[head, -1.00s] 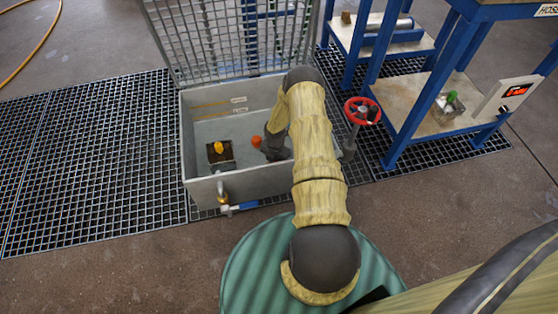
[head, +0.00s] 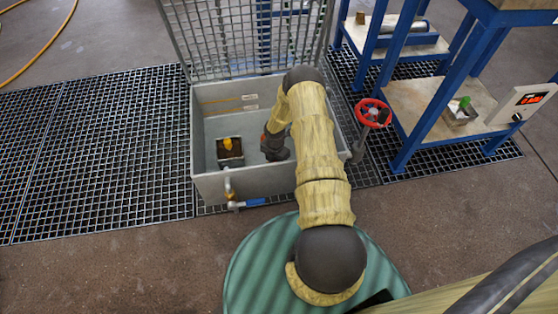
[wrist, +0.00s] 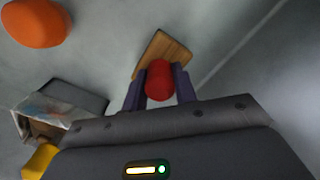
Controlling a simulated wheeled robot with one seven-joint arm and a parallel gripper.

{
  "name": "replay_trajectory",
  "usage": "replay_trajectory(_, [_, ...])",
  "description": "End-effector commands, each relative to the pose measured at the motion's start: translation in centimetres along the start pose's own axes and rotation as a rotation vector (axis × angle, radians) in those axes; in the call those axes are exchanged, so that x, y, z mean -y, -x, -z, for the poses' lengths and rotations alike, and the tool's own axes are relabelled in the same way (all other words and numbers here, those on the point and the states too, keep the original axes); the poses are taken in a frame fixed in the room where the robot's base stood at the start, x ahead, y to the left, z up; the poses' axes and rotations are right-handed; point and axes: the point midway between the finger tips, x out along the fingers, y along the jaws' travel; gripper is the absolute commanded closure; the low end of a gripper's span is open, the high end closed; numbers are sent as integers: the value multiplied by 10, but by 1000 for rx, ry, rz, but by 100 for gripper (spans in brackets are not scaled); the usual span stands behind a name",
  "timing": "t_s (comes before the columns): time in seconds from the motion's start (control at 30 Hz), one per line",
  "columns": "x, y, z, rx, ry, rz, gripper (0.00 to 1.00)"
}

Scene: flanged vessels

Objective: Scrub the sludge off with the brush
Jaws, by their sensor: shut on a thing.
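My gripper (head: 274,150) is inside the grey tank, right of its middle. In the wrist view its two fingers (wrist: 160,88) are shut on the red handle of a brush (wrist: 168,52) with a flat wooden back. The brush's bristles are out of sight. A small box (head: 231,158) with a dark brown top and a yellow knob (head: 228,144) sits in the tank, left of my gripper. In the wrist view the box (wrist: 58,108) and yellow knob (wrist: 40,162) are at lower left. I cannot make out the sludge clearly.
The grey tank (head: 208,186) has its grated lid (head: 240,40) raised at the back. An orange rounded thing (wrist: 35,22) lies in the tank, mostly hidden by my gripper in the head view. A red valve wheel (head: 372,113) and a blue-framed bench stand to the right.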

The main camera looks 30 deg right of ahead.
Motion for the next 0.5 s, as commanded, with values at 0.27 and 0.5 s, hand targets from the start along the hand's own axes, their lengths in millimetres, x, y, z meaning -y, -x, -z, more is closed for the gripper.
replay_trajectory(0.27, [-13, -2, 17, -8, 4, -3, 90])
replay_trajectory(0.5, [-18, -2, 21, -7, 2, -2, 90])
